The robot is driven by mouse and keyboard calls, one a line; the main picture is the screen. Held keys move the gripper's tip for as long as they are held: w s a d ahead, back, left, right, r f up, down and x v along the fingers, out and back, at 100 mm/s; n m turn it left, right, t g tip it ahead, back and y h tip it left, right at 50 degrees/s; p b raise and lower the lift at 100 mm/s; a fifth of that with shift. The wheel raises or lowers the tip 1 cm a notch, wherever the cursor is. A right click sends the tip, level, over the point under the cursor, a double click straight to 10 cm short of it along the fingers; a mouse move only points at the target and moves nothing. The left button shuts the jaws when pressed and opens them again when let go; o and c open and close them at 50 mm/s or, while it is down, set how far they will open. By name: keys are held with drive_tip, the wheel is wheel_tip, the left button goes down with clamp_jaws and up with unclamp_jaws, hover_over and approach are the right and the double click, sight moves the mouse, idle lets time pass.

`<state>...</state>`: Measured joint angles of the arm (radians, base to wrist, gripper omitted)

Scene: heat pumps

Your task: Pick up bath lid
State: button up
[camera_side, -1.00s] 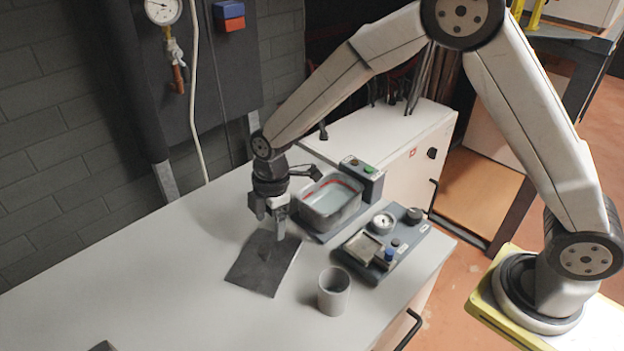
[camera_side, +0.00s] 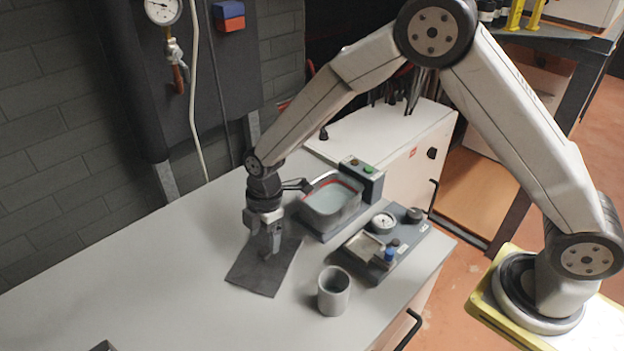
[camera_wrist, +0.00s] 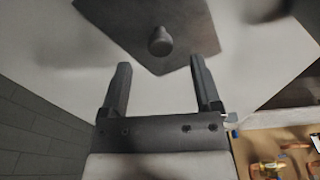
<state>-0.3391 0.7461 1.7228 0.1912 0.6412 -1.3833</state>
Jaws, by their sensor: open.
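The bath lid (camera_side: 257,279) is a dark grey flat plate lying on the light worktop in the side view. In the wrist view the lid (camera_wrist: 120,22) shows a round dark knob (camera_wrist: 160,42) on its top. My gripper (camera_side: 270,250) is low over the lid in the side view, and it hides the knob there. In the wrist view my gripper (camera_wrist: 161,66) has its two fingers spread apart. The knob lies beyond the fingertips, about midway between them. I cannot tell the exact gap in height.
The open water bath (camera_side: 330,208) stands behind and right of the lid. A grey cup (camera_side: 334,292) stands right of the lid. A grey device panel (camera_side: 385,245) with a gauge and knobs lies further right. The left worktop (camera_side: 150,280) is mostly clear.

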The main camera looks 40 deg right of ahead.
sight(264, 250)
drive_tip(key=shift+a+f, duration=0.2)
drive_tip(key=shift+f, duration=1.05)
drive_tip(key=shift+a+f, duration=0.15)
drive_tip(key=shift+f, duration=1.05)
clamp_jaws()
